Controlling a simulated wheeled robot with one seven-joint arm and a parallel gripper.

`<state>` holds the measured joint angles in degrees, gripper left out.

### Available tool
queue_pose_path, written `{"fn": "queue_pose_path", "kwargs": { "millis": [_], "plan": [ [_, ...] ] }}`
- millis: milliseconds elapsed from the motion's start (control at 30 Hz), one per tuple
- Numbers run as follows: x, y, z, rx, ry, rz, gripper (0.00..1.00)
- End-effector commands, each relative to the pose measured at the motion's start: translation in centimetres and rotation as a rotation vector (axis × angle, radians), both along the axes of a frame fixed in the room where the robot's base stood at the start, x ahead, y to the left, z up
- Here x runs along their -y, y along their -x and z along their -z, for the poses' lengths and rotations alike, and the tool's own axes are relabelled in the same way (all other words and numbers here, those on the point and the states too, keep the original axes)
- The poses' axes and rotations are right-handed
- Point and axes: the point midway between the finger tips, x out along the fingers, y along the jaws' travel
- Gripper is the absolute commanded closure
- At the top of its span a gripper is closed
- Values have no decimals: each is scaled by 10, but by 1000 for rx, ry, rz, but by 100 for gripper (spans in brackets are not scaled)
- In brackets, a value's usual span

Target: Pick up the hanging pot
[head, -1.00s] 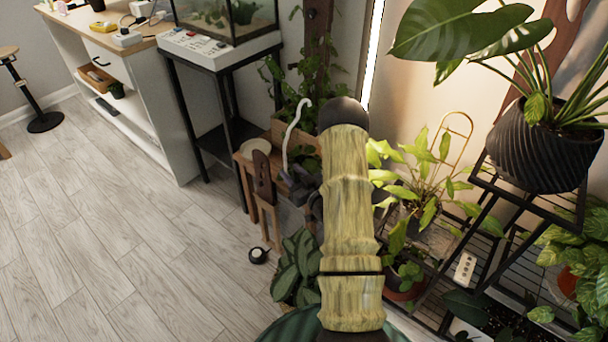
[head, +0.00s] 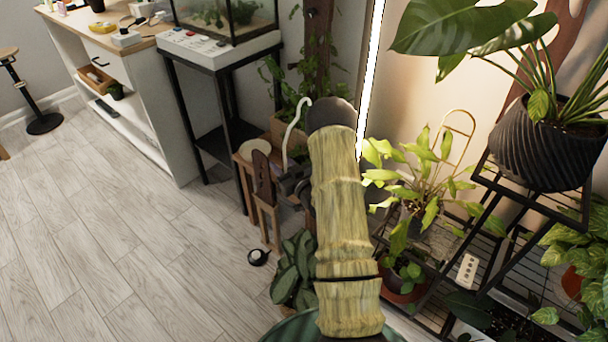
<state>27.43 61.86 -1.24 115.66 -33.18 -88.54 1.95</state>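The hanging pot (head: 411,218) stands on the dark slatted plant shelf right of my arm. A thin brass hoop (head: 473,128) rises above it. Light green leaves spill over it and hide most of its body. My arm reaches up the middle of the picture and bends at a dark joint. A dark mechanism just left of the arm looks like my gripper (head: 293,181), beside the small wooden stool. It is apart from the hanging pot, to its left. Its fingertips are not clear, so I cannot see whether it is open or shut.
A black ribbed pot (head: 545,145) with large leaves stands on an upper shelf at right. A leafy plant (head: 292,270) sits on the floor close to my arm. A terrarium (head: 225,20) stands on a black stand behind. The wooden floor (head: 120,240) at left is mostly clear.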

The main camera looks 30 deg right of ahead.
Motion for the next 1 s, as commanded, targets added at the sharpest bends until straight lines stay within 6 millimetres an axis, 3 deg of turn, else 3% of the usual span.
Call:
{"fn": "queue_pose_path", "kwargs": {
  "millis": [67, 267, 733, 867, 1000],
  "plan": [
    [0, 0, 0, 0, 0, 0, 66],
    [0, 0, 0, 0, 0, 0, 100],
    [0, 0, -5, 2, 2, 0, 100],
    [0, 0, -19, 3, 2, 0, 100],
    [0, -1, -47, 6, 3, 0, 100]
  ]
}}
